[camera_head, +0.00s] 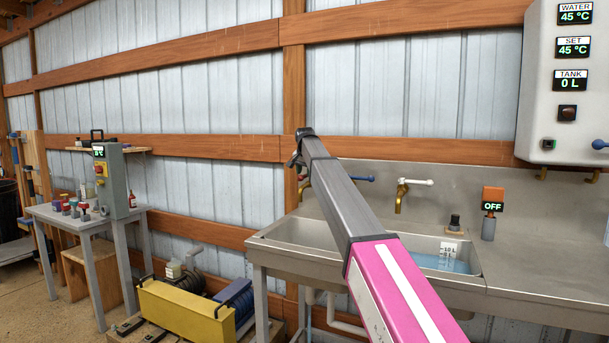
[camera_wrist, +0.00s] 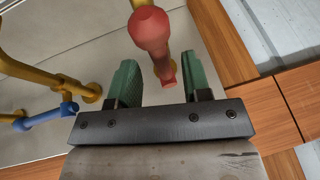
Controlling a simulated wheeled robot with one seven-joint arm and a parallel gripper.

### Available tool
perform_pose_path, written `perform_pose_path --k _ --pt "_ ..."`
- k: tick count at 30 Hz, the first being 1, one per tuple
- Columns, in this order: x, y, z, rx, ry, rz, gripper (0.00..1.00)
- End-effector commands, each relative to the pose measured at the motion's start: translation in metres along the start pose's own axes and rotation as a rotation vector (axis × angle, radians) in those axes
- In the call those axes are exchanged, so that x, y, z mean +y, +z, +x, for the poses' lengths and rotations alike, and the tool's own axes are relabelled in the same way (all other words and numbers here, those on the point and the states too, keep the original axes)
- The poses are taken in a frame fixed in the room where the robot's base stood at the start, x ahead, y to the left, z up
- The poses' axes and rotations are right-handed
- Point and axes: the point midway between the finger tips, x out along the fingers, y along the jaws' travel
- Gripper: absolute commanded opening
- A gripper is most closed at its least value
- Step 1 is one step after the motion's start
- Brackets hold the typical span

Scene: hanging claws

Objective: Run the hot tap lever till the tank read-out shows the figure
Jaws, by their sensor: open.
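The hot tap lever, red with a rounded end (camera_wrist: 150,28), lies between the two green fingers of my gripper (camera_wrist: 162,82) in the wrist view. My gripper is open; I cannot tell whether a finger touches the lever. The blue lever (camera_head: 362,178) shows right of my arm, and also in the wrist view (camera_wrist: 47,117).
The white box (camera_head: 540,100) also shows water 45 °C and set 45 °C. A white-lever brass tap (camera_head: 401,196) stands over the steel sink (camera_head: 275,240). Bluish water shows in the basin by a 10 L mark. A display (camera_head: 491,206) reads OFF. A workbench stands left.

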Motion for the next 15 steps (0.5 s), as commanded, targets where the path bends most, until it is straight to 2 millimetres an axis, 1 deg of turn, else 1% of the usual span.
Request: perform_pose_path --k 3,6,14,15 --pt "0.0000 -0.0001 0.0085 0.000 0.000 0.000 0.44" --pt "0.0000 0.0000 0.0117 0.000 0.000 0.000 0.44" --pt "0.0000 0.0000 0.0124 0.000 0.000 0.000 0.44" --pt "0.0000 0.0001 0.0124 0.000 0.000 0.000 0.31"
